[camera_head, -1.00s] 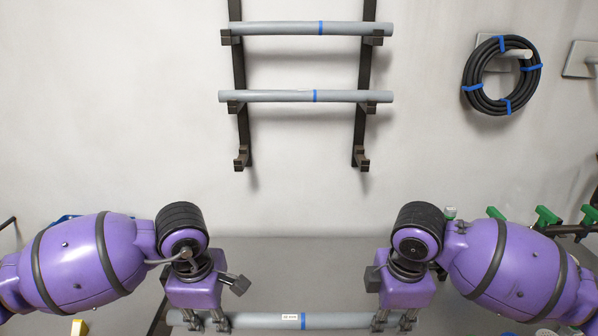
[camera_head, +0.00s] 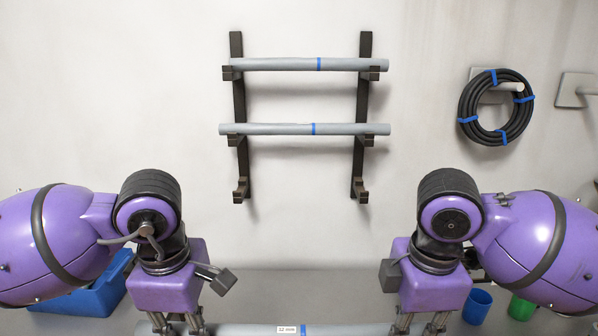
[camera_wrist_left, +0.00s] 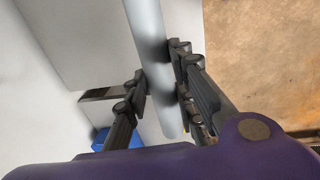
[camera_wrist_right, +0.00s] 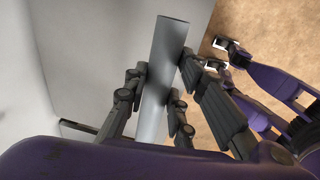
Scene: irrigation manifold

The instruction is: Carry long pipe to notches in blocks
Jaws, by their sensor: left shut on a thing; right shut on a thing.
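The long grey pipe (camera_head: 255,330) runs level along the bottom edge of the head view, with a blue band and a white label near its middle. My left gripper (camera_head: 185,326) is shut on its left part, and my right gripper (camera_head: 418,326) is shut on its right part. In the left wrist view the pipe (camera_wrist_left: 148,35) passes between both fingers. In the right wrist view the pipe (camera_wrist_right: 170,42) also lies between the fingers, with one end showing beyond them. Blocks with notches cannot be made out in these frames.
A wall rack (camera_head: 239,100) holds two grey pipes, an upper one (camera_head: 285,65) and a lower one (camera_head: 270,129); its lowest hooks are empty. A hose coil (camera_head: 467,100) hangs at right. A blue bin (camera_head: 100,295), blue cup (camera_head: 477,306) and green cup (camera_head: 521,308) stand on the grey surface.

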